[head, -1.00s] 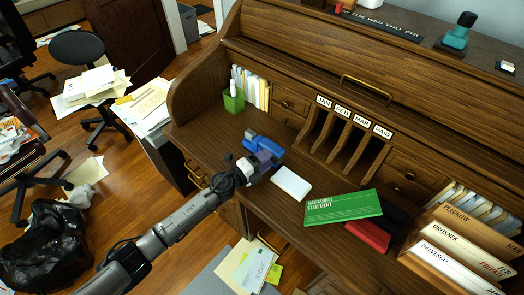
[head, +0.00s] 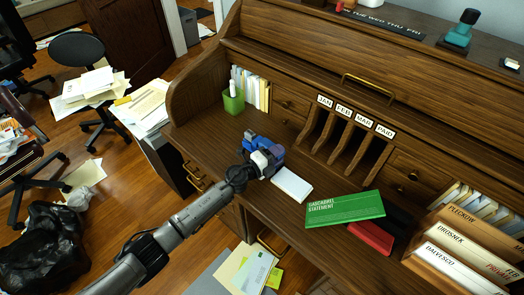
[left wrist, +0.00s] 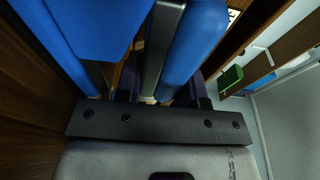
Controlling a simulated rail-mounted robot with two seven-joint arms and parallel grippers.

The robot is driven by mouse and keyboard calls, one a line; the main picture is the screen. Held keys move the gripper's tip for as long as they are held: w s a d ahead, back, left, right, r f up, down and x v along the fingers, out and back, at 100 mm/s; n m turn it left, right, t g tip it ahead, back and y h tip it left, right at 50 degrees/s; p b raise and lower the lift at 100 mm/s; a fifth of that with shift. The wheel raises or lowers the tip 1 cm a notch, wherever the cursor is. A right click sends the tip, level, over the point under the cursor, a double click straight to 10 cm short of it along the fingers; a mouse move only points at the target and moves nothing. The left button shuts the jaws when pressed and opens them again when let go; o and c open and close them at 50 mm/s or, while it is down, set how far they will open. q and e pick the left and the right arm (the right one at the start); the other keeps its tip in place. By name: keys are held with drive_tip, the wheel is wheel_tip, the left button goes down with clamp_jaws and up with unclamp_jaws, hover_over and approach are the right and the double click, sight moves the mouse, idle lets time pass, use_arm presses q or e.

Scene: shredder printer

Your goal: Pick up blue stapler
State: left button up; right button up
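The blue stapler (head: 252,137) stands on the desktop at the left, partly hidden by my left gripper (head: 270,156), which is right at it. In the left wrist view, a blue body (left wrist: 100,30), which looks like the stapler, lies between the fingers of the left gripper (left wrist: 130,75). The fingers are wide apart. A gap shows beside the blue body near the palm, and I see no clear grip on both sides. My right gripper is not in view.
A green booklet (head: 345,207) and a red item (head: 371,237) lie further right. A green pen cup (head: 233,101) stands behind the stapler. Wooden letter slots (head: 345,140) rise behind. The desk's front edge is close.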

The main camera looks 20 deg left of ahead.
use_arm(q)
clamp_jaws()
drive_tip(key=shift+r, duration=0.1)
